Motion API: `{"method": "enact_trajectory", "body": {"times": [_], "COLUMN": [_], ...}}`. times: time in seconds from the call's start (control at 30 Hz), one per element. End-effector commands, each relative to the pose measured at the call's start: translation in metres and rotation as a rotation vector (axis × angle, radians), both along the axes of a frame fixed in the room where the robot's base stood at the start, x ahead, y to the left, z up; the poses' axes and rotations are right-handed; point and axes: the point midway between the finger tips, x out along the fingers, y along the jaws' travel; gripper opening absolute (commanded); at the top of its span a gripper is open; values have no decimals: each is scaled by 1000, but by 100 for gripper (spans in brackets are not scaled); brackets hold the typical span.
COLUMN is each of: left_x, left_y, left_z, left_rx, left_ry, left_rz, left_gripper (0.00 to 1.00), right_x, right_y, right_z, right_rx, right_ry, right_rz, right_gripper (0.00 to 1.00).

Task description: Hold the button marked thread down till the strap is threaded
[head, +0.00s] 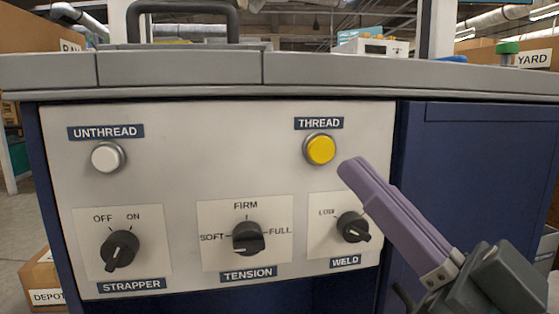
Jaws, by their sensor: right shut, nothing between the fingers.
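The yellow round button (320,149) sits under the label THREAD (319,123) at the upper right of the pale control panel (220,170). My right gripper (350,170) comes in from the lower right. Its purple fingers are shut together with nothing between them. In the picture the fingertips are just right of and below the yellow button, with a small gap showing; the depth gap to the panel I cannot tell. No strap can be made out. My left gripper is not in view.
A white button (107,157) marked UNTHREAD is at the panel's left. Below are the STRAPPER knob (121,249), TENSION knob (248,238) and WELD knob (353,227), the last close to my fingers. The grey worktop edge (180,68) runs above the panel.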

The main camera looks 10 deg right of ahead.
Motion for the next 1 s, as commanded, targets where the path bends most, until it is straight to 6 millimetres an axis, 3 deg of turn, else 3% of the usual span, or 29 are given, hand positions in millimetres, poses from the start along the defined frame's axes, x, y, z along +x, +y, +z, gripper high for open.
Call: {"method": "enact_trajectory", "body": {"times": [0.13, 0.4, 1.0], "left_x": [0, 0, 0], "left_y": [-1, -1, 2], "left_z": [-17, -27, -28], "left_rx": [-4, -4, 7], "left_ry": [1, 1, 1], "left_rz": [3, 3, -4], "left_gripper": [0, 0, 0], "right_x": [22, 48, 54], "right_y": [1, 2, 2], "right_z": [-4, -2, 0], "right_rx": [-1, 0, 0], "right_ry": [-4, 0, 0], "right_rz": [0, 1, 0], "right_gripper": [0, 0, 0]}}
